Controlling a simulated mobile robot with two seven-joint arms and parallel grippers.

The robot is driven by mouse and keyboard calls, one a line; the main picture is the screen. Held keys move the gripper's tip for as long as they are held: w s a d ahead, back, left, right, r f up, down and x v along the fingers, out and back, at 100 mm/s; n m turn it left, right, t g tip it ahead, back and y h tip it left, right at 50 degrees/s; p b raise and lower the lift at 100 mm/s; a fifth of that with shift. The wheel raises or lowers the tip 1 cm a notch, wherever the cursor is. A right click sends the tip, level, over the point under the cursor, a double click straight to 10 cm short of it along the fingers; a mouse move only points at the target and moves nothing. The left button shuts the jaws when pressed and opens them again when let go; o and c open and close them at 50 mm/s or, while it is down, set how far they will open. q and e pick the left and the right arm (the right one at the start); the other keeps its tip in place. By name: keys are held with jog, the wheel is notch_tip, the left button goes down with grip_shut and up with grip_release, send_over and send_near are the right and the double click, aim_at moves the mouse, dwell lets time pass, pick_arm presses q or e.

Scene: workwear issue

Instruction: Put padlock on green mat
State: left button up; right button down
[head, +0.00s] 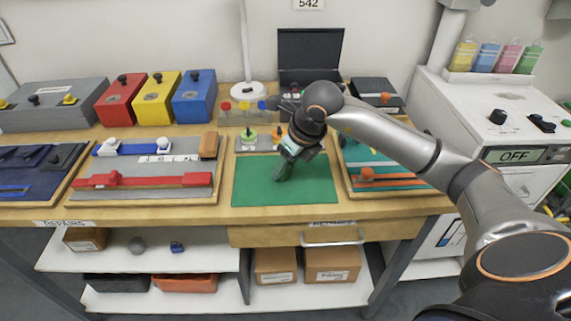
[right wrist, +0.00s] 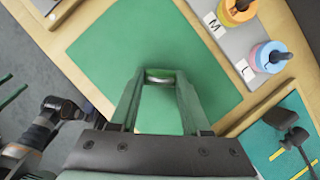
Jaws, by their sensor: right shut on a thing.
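The green mat (head: 310,190) lies flat on the workbench and fills much of the right wrist view (right wrist: 110,45). My right gripper (head: 280,174) is over the middle of the mat, pointing down, its fingertips low near the surface. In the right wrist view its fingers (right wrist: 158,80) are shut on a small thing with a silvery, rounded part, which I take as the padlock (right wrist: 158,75). Most of it is hidden by the fingers, and I cannot tell whether it touches the mat.
Behind the mat is a grey board with ringed pegs (head: 262,138). A teal board with orange-handled tools (head: 385,178) lies to the right, and a grey board with red and blue tools (head: 145,190) to the left. The mat around the gripper is clear.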

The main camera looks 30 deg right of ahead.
jog(key=shift+f, duration=0.2)
jog(key=shift+c, duration=1.8)
grip_release()
jog(key=shift+r, duration=0.1)
jog(key=shift+s+r, duration=0.1)
jog(key=shift+r, duration=0.45)
jog(key=v, duration=1.1)
jog(key=shift+s+p, duration=0.2)
jog(key=shift+p, duration=0.2)
jog(key=shift+d, duration=0.1)
